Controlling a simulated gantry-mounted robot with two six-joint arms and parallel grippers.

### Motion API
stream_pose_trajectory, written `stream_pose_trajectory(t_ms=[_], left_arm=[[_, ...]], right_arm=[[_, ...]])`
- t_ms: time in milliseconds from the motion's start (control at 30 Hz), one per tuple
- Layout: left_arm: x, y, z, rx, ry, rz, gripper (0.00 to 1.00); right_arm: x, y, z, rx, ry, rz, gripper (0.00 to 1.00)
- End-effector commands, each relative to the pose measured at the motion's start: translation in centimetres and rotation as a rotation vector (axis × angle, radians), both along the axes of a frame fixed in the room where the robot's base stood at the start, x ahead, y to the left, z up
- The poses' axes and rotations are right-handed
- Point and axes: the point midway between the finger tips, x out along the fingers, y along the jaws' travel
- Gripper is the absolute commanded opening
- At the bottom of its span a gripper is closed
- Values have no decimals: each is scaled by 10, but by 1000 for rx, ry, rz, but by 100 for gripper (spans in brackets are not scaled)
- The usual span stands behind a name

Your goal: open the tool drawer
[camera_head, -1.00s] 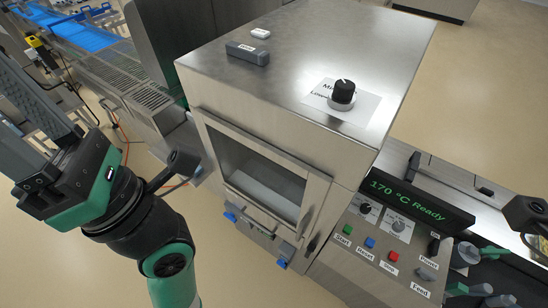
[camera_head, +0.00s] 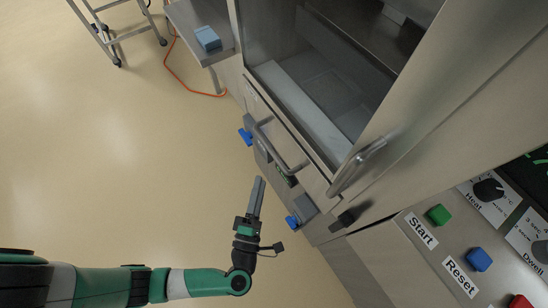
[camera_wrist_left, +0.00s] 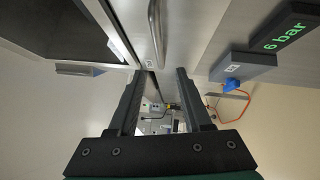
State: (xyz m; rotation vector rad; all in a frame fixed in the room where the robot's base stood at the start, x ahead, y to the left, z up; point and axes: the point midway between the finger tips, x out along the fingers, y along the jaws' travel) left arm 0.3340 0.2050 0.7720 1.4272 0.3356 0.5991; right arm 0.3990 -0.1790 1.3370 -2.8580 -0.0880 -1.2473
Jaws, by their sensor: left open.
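The tool drawer (camera_head: 258,103) is a narrow steel front below the window of the sealer, and it looks shut. Its bar handle (camera_head: 276,148) stands out from the front. The handle also shows in the wrist view (camera_wrist_left: 156,30), at the top, beyond the fingertips. My left gripper (camera_head: 259,183) is in front of the machine, a little left of the handle's near end and apart from it. In the wrist view its two fingers (camera_wrist_left: 155,75) are spread, with nothing between them. My right gripper is not in view.
Blue knobs (camera_head: 246,136) and (camera_head: 292,221) stick out beside the drawer. A larger window handle (camera_head: 357,165) juts out above. A control panel with a green button (camera_head: 438,214) is at right. The floor (camera_head: 110,160) at left is clear. A dark "6 bar" display (camera_wrist_left: 280,30) shows in the wrist view.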

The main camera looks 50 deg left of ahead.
Motion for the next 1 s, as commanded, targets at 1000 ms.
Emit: stream_pose_trajectory(t_ms=[1000], left_arm=[[96, 64, 17, -2, -5, -4, 49]], right_arm=[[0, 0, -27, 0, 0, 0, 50]])
